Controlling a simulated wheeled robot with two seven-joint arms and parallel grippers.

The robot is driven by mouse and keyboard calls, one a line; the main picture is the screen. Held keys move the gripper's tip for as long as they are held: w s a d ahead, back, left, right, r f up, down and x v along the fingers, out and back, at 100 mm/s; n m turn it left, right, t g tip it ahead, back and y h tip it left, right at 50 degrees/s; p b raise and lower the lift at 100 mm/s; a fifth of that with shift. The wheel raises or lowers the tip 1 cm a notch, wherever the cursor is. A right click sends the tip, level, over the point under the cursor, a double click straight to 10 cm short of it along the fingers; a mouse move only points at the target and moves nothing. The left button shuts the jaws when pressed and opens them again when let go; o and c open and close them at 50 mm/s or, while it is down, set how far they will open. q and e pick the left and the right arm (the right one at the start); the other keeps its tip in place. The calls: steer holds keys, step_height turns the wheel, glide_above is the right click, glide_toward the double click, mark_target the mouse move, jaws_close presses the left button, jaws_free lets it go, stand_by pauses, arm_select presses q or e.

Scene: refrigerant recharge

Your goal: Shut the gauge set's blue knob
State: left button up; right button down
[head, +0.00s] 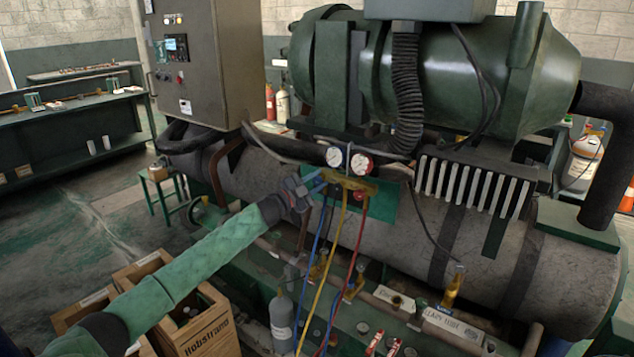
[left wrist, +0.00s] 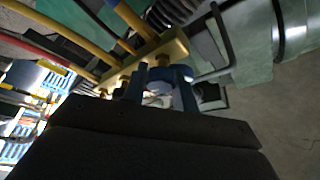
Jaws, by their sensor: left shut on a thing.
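The gauge set (head: 350,183) is a brass manifold with two round dials above it, mounted on a green plate in front of the large grey cylinder. Its blue knob (left wrist: 172,74) is at the manifold's end in the left wrist view, between my gripper's fingers. My left gripper (head: 310,184) reaches the manifold's left end in the head view and is shut on the blue knob; its fingers also show in the left wrist view (left wrist: 160,92). In the head view the gripper largely hides the knob. A red knob (head: 359,196) sits toward the manifold's right. My right gripper is out of view.
Blue, yellow and red hoses (head: 340,245) hang below the manifold. A grey control cabinet (head: 200,60) stands behind at left. Wooden boxes (head: 207,325) stand below my left arm. Brass valves (head: 452,290) rise in front of the cylinder.

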mark_target(315, 183)
arm_select(q)
steer(key=shift+f, duration=0.1)
steer(key=o, duration=1)
steer(key=shift+c, duration=0.2)
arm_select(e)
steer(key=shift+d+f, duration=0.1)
arm_select(q)
steer(key=shift+s+a, duration=0.15)
steer(key=shift+a, duration=0.1)
steer(key=b+v, duration=0.1)
steer(key=v, duration=0.2)
steer(key=shift+s+a+f, duration=0.15)
steer(key=shift+a+f, duration=0.1)
steer(key=b+v, duration=0.1)
steer(key=v, duration=0.2)
steer(key=shift+s+a, duration=0.25)
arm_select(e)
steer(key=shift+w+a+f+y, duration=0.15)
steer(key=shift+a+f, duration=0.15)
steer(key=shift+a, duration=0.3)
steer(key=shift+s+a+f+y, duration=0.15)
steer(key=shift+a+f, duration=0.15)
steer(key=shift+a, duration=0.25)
